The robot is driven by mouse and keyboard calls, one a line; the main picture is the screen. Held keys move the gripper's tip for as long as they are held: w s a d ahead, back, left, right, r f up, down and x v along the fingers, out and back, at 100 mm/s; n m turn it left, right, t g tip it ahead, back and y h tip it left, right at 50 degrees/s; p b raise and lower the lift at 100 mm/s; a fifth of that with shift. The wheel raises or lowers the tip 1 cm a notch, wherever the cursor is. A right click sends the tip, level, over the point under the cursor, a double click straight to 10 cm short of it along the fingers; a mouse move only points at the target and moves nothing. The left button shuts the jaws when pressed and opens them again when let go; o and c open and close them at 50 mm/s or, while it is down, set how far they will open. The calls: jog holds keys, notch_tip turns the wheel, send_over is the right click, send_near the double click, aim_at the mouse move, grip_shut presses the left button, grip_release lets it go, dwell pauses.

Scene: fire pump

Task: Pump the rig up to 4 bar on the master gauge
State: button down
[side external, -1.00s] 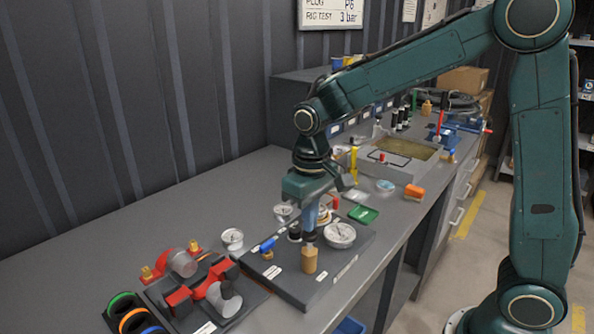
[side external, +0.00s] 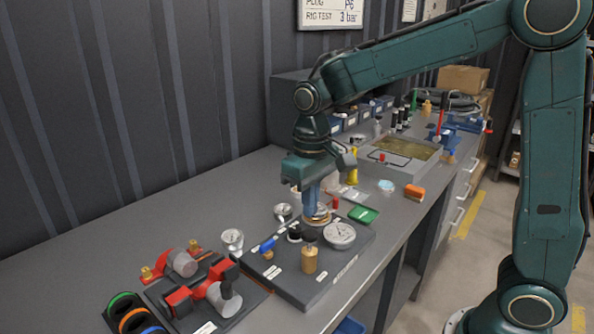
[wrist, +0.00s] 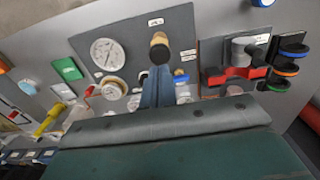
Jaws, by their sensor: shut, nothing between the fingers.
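The rig is a dark grey labelled board (side external: 335,275) on the bench. A large white round gauge (side external: 339,235) lies on its right side; it also shows in the wrist view (wrist: 107,54), with a needle too small to read. A tan cylinder (side external: 309,261) with a dark top stands near the front edge of the board; it also shows in the wrist view (wrist: 159,49). A blue-handled valve (side external: 268,247) sits at the left. My gripper (side external: 313,211), with blue fingers, is shut and empty, above and behind the cylinder's dark top, apart from it.
A red clamp fixture (side external: 205,290) with coloured rings stands left of the board. A green tray (side external: 363,214) and an orange block (side external: 414,192) lie to the right. The bench at the back left is clear.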

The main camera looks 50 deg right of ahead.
jog(key=shift+r, duration=1.8)
jog(key=s+d+r+t, duration=0.1)
jog(key=s+d+t, duration=0.1)
jog(key=s, duration=0.7)
jog(key=s+d+r+t, duration=0.1)
jog(key=s+d+t, duration=0.1)
jog(key=s, duration=0.8)
jog(key=shift+s+d+r+t, duration=0.15)
jog(key=shift+d+r+t, duration=0.15)
jog(key=shift+t, duration=0.5)
dwell(3.3)
